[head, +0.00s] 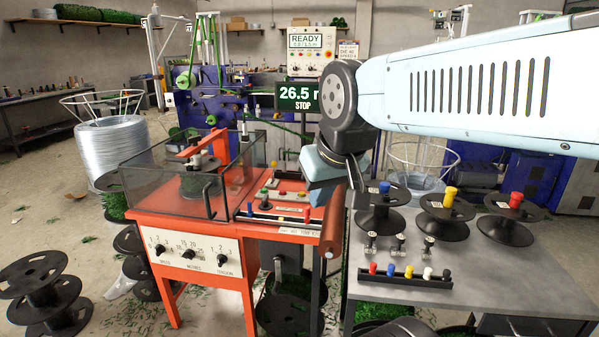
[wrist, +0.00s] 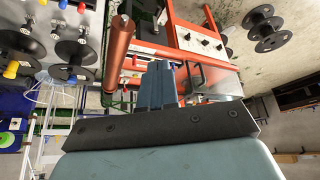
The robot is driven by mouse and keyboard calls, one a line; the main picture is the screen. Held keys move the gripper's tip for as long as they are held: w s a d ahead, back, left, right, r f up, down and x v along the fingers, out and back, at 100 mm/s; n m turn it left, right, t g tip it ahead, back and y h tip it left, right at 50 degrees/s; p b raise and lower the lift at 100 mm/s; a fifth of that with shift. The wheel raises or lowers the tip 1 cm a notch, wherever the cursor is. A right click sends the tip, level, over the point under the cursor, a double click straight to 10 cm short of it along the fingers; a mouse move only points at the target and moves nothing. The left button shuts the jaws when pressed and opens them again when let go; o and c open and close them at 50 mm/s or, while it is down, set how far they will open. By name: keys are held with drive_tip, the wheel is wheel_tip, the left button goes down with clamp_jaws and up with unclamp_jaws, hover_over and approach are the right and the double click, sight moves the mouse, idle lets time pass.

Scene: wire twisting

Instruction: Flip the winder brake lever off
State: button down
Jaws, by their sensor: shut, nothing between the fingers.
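The orange winder (head: 185,222) stands left of centre in the head view, with a clear guard box around a dark spool (head: 197,184). A black bent handle (head: 210,197) is on the guard's front right side; it also shows in the wrist view (wrist: 194,76). I cannot tell for sure which part is the brake lever. My gripper (head: 318,186) is over the right end of the winder, apart from the handle. In the wrist view my gripper's blue-grey fingers (wrist: 160,84) are shut together and empty, partly covering the winder behind.
A brown cylinder (head: 331,232) sticks out at the winder's right front corner. A grey table (head: 470,272) to the right bears spools and a rack of coloured pegs (head: 405,277). A small panel of buttons (head: 279,207) is on the winder's top. Spools stand on the left floor.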

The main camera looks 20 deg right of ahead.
drive_tip(key=w+d+n+g+h, duration=0.1)
drive_tip(key=w+d+n+h, duration=0.3)
drive_tip(key=w, duration=1)
drive_tip(key=w+d+m+h, duration=0.1)
drive_tip(key=w+d, duration=0.5)
drive_tip(key=w, duration=0.8)
drive_tip(key=w+d+f+n+h, duration=0.1)
drive_tip(key=w+d+f, duration=0.3)
drive_tip(key=w+f, duration=0.5)
drive_tip(key=w+d+f+n+h, duration=0.1)
drive_tip(key=w+d+f+n, duration=0.3)
drive_tip(key=w, duration=1.2)
wheel_tip(320, 180, down, 5)
drive_tip(key=shift+w+d+r+n+t, duration=0.1)
drive_tip(key=shift+w+d+n+t, duration=0.2)
drive_tip(key=shift+d+t, duration=0.1)
